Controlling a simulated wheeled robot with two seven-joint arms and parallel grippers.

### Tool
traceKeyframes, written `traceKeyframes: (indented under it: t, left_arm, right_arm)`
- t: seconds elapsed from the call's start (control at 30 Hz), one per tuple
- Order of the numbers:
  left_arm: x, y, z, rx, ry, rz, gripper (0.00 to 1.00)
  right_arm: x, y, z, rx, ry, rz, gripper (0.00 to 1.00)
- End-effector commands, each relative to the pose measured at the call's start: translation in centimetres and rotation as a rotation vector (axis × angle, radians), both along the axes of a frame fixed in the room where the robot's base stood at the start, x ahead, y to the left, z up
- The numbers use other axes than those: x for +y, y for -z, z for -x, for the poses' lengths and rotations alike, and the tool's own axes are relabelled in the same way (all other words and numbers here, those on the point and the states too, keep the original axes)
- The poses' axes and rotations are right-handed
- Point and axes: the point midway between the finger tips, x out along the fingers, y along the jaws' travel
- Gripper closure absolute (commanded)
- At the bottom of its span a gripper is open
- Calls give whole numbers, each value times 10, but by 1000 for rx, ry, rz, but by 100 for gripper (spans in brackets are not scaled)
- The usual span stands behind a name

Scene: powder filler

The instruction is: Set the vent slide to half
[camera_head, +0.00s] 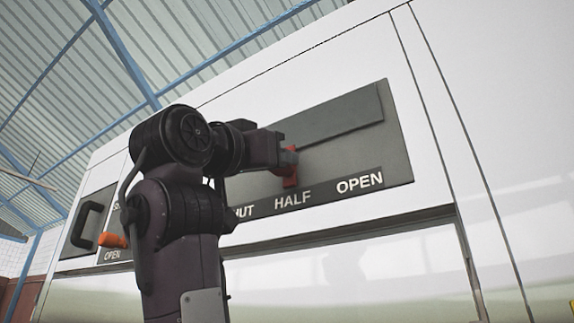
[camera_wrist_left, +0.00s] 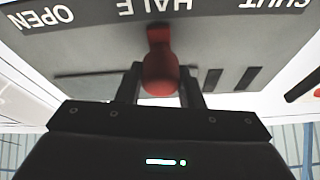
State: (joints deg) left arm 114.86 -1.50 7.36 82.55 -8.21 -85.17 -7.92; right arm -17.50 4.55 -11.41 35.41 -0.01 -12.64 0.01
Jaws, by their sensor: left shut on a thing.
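The vent slide's red knob (camera_head: 290,168) is on a dark grey panel (camera_head: 400,168) on the white machine's face. Its lower end is just above the word HALF, between a partly hidden SHUT on the left and OPEN on the right. My left gripper (camera_head: 284,151) reaches the knob from the left and is shut on it. In the left wrist view, which is upside down, the red knob (camera_wrist_left: 159,72) sits between the two fingers (camera_wrist_left: 160,88), and its narrow end points at HALF. My right gripper is not in view.
A grey raised plate (camera_head: 335,115) lies across the panel's upper part. Dark slots (camera_wrist_left: 230,78) show beside the knob in the wrist view. Further left are a black handle (camera_head: 86,226) and an orange knob (camera_head: 113,240) near another OPEN label. My left arm hides the panel's left part.

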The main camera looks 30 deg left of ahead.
Motion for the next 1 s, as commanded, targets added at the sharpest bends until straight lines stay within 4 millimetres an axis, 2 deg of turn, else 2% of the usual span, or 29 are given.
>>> traceKeyframes:
  t: [0.1, 0.27, 0.3, 0.47, 0.77, 0.87, 1.0]
  left_arm:
    - [2, 1, -1, 4, -1, 2, 100]
    - [1, 2, -1, 5, 0, 2, 100]
    - [1, 2, -1, 5, 0, 2, 65]
    - [1, 2, -1, 4, 0, 2, 44]
    - [1, 2, 2, 1, 1, 2, 44]
    - [1, 8, 11, -1, 0, 2, 44]
    - [2, 20, 33, -1, 0, 2, 44]
  right_arm:
    - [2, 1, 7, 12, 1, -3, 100]
    - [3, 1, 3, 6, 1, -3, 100]
    - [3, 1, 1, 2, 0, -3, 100]
    - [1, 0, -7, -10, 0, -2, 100]
    - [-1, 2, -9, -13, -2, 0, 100]
    - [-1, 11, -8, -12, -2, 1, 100]
    - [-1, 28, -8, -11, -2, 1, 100]
